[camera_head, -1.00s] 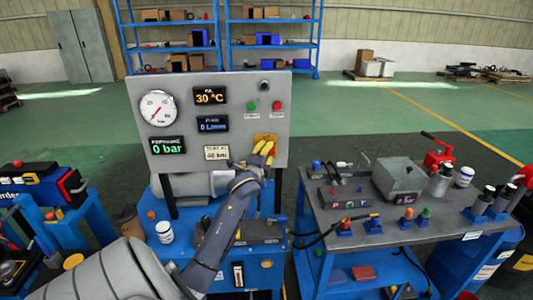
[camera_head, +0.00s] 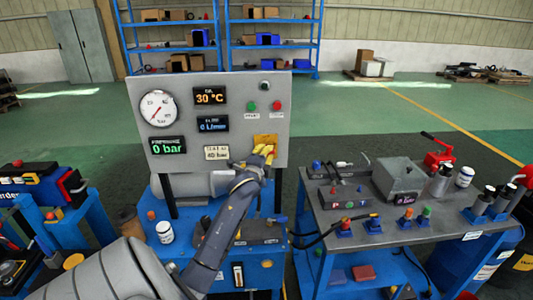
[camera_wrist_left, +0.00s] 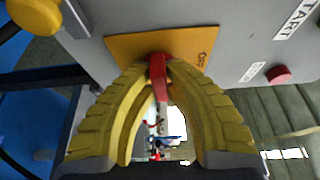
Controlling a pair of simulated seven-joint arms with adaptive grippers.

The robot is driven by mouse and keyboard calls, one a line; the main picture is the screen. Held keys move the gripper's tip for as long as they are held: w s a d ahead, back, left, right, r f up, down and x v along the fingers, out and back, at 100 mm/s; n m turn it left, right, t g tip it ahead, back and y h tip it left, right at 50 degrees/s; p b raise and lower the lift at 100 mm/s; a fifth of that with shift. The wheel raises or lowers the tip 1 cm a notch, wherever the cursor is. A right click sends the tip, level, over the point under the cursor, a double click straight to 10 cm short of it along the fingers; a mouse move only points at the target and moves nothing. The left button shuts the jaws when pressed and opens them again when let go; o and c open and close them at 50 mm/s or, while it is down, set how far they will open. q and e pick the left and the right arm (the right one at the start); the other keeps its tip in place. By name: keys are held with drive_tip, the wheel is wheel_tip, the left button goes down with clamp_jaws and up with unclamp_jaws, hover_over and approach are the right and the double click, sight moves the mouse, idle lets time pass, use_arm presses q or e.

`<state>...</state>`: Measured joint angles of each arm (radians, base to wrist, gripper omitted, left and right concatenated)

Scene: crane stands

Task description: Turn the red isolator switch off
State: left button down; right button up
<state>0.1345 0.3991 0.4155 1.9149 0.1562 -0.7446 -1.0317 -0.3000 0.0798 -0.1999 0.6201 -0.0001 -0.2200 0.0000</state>
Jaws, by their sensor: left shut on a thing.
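The red isolator switch handle (camera_wrist_left: 157,68) shows in the left wrist view, in front of its yellow-orange plate (camera_wrist_left: 135,45). The plate (camera_head: 266,138) also shows in the head view, at the lower right of the grey panel (camera_head: 228,90). My left gripper (camera_head: 264,156) is at this plate, and its yellow fingers hide the handle in the head view. In the left wrist view the fingertips (camera_wrist_left: 158,70) are shut on the red handle, one on each side. Part of a word is readable on the plate. My right gripper is in neither view.
A green button (camera_head: 251,106) and a red button (camera_head: 276,105) sit on the panel above the plate. A yellow knob (camera_wrist_left: 35,15) is near the gripper in the wrist view.

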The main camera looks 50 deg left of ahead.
use_arm(q)
drive_tip(key=n+t+y, duration=0.1)
drive_tip(key=n, duration=0.3)
drive_tip(key=n+y, duration=0.2)
drive_tip(key=n, duration=0.3)
drive_tip(key=n+y, duration=0.1)
drive_tip(key=n, duration=0.2)
drive_tip(key=n+y, duration=0.2)
drive_tip(key=n, duration=0.1)
drive_tip(key=shift+n+g+y, duration=0.65)
drive_tip(key=shift+n+g, duration=0.05)
drive_tip(key=shift+n, duration=1.05)
drive_tip(key=shift+n+g+y, duration=0.65)
drive_tip(key=shift+n+g, duration=0.05)
drive_tip(key=shift+n, duration=1.35)
drive_tip(key=c, duration=1.4)
unclamp_jaws()
